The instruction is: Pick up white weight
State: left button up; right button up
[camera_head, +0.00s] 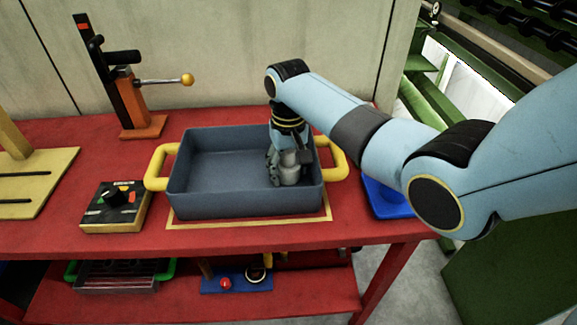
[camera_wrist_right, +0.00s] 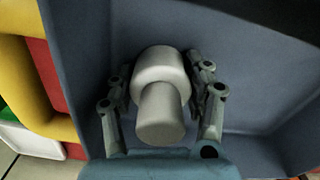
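The white weight (camera_wrist_right: 160,92) is a stepped cylinder with a wide collar and a narrower knob. It sits inside the blue-grey bin (camera_head: 240,205), toward the bin's right end; in the head view the weight (camera_head: 290,172) shows at the fingers. My right gripper (camera_wrist_right: 160,80) reaches down into the bin with one finger on each side of the weight. The fingers are very close to its collar, but I cannot tell whether both touch it. In the head view the right gripper (camera_head: 284,168) is partly hidden by its own wrist. My left gripper is not in view.
The bin has yellow handles (camera_head: 158,166) and stands on a red table (camera_head: 130,235). A black control box (camera_head: 115,206) stands to its left, with an orange-based lever stand (camera_head: 141,125) behind. A blue object (camera_head: 385,198) lies right of the bin. The bin's left half is empty.

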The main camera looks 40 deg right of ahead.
jog(key=c, duration=0.8)
